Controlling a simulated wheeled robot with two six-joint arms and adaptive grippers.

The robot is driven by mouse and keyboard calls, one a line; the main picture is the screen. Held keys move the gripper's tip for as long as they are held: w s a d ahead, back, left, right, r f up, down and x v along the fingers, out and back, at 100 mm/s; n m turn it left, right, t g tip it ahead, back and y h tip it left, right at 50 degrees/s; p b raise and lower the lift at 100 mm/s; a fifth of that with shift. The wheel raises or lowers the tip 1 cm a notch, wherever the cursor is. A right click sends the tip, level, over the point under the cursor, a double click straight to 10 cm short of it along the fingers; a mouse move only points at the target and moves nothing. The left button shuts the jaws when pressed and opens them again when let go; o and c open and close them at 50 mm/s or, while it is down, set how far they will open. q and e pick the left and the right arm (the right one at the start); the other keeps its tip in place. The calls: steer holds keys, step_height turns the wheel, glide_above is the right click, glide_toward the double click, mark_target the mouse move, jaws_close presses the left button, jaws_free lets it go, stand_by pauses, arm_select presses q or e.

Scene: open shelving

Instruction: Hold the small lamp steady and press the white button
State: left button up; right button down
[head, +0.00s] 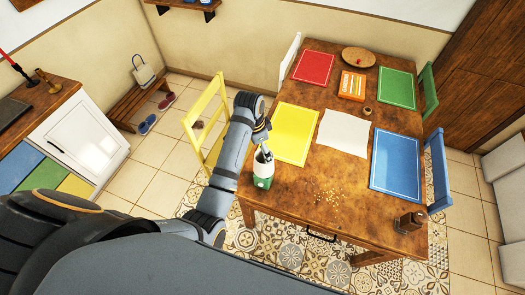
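A small upright object (263,170), green and white, stands at the near left corner of the wooden table; I cannot tell whether it is the small lamp. My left arm comes in from the left, and my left gripper (264,150) points down at the top of this object. The gripper is small and partly hidden by my arm, so I cannot tell whether its fingers are open or closed on it. No white button can be made out. My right gripper is not in view.
The table (300,205) bears red, green, yellow and blue mats, a white sheet (343,132), an orange box (352,85), a round board (359,57), scattered crumbs (330,192) and a dark brown object (410,222). A yellow chair (205,112) stands left of it.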

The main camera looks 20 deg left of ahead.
mark_target(264, 170)
arm_select(q)
steer(key=f, duration=0.2)
steer(key=f+p, duration=0.1)
steer(key=f, duration=0.2)
steer(key=w+d+f, duration=0.1)
steer(key=f, duration=0.1)
steer(key=shift+f, duration=0.2)
steer(key=c, duration=1.7)
stand_by(1.0)
